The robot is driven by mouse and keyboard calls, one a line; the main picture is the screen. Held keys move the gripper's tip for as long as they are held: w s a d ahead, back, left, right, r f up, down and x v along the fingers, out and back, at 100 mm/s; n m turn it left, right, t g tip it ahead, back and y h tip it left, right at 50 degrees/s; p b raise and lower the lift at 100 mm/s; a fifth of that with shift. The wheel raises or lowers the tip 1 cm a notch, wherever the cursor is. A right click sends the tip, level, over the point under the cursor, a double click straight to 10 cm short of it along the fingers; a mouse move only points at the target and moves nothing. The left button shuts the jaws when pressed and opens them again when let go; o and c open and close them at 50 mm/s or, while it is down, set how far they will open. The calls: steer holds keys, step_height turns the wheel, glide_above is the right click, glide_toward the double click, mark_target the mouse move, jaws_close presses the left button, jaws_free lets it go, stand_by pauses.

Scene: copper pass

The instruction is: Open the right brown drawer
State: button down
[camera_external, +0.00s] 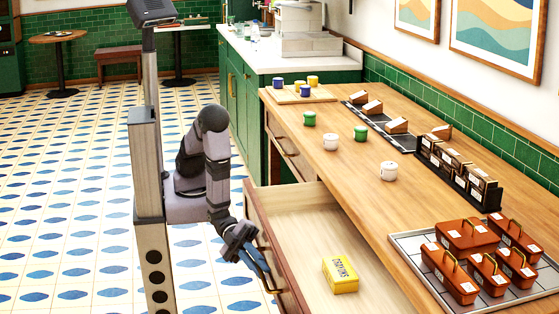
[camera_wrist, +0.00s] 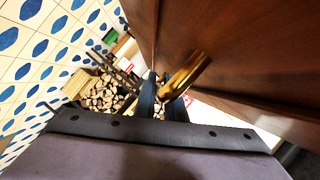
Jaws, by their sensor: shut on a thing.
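The right brown drawer (camera_external: 302,222) stands pulled well out of the wooden counter in the external view, its pale inside showing. A yellow box (camera_external: 340,275), its label seeming to read crayons, lies inside it. My gripper (camera_external: 262,272) is at the outer face of the drawer front, shut on the brass handle (camera_external: 272,288). In the wrist view, the handle (camera_wrist: 187,76) passes by my dark fingers (camera_wrist: 162,98), beside the reddish-brown drawer front (camera_wrist: 235,55). The exact grip point is partly hidden by the fingers.
The countertop (camera_external: 340,180) holds white mugs, green and other small cups, and a tray (camera_external: 412,246) of reddish-brown boxes. Tiled floor (camera_external: 70,200) lies open to the left of my arm.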

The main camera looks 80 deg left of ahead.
steer(key=s+p, duration=0.1)
steer(key=s, duration=0.5)
steer(key=shift+p, duration=0.3)
steer(key=shift+s, duration=0.1)
steer(key=c, duration=2.1)
jaws_free()
steer(key=shift+a+r+p, duration=0.1)
steer(key=shift+a+p, duration=0.05)
steer(key=shift+p, duration=0.15)
steer(key=p+v, duration=0.7)
steer(key=shift+p, duration=0.35)
